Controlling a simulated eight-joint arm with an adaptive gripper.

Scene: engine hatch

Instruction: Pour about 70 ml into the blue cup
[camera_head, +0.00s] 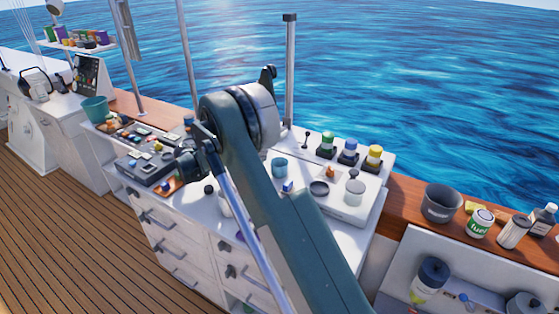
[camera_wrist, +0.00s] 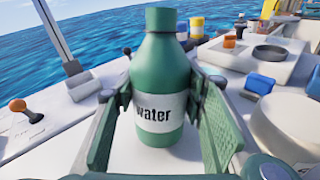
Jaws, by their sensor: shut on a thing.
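A green bottle (camera_wrist: 160,65) with a white "water" label stands upright in the middle of the wrist view. My gripper (camera_wrist: 160,93) is shut on it, with one green finger on each side. I cannot tell whether its base touches the white counter. A small blue cup (camera_head: 279,168) is on the white counter in the head view, just right of my arm. I cannot see what is in it. In the head view my arm crosses the counter, and I cannot clearly make out the gripper or the bottle there.
Several jars, including a yellow-lidded one (camera_head: 374,157), stand behind. A tray of small items (camera_head: 160,160) lies left. A lever with an orange knob (camera_wrist: 18,106) is left of the bottle.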

